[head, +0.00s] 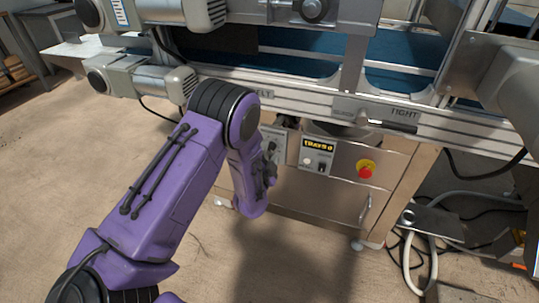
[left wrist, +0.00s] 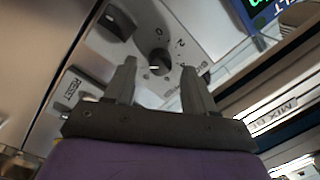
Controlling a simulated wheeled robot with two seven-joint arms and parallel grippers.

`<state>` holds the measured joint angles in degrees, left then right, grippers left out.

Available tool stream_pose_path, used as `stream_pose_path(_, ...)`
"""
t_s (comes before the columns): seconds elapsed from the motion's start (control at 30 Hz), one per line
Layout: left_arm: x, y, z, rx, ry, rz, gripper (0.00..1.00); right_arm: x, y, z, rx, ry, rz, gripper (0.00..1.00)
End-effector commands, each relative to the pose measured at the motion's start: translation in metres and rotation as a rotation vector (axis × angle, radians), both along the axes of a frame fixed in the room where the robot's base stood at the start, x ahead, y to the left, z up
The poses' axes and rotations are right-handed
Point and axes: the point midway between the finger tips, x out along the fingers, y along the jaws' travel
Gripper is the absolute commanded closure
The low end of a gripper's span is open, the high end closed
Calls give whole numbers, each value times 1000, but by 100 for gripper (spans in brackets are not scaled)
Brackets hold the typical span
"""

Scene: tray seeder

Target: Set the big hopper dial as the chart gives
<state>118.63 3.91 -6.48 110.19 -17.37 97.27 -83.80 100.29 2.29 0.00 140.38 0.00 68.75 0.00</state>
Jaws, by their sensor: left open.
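In the left wrist view a dark round dial (left wrist: 160,61) with a light mark shows on a grey panel. Digits such as 0 and 2 and a label that seems to read BIG are around it. My left gripper (left wrist: 158,68) is open, and its two fingers appear on either side of the dial; I cannot tell whether they touch it. In the head view my left gripper (head: 270,164) is at the front panel under the machine's belt rail, and its arm hides the dial. No readable chart shows. My right gripper is in neither view.
Beside the dial are another dark knob (left wrist: 118,22) and a RESET switch (left wrist: 79,89). In the head view a panel with a yellow TRAYS display (head: 318,146) and a red button (head: 366,170) lie right of the gripper. Cables (head: 433,262) lie on the floor at right.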

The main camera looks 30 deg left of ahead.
Motion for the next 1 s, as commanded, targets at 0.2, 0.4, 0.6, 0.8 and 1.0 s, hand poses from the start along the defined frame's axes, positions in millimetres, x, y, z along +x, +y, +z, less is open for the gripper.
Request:
stream_pose_path(0.2,12,4,0,0,1,0,45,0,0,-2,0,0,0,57)
stream_pose_path(0.4,12,4,0,0,1,0,55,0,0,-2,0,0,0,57)
stream_pose_path(0.6,12,4,0,0,1,0,100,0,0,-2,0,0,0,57)
stream_pose_path(0.8,11,4,0,-13,-2,1,100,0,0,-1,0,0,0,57)
stream_pose_path(1.0,11,4,1,-84,-18,0,100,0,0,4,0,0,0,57)
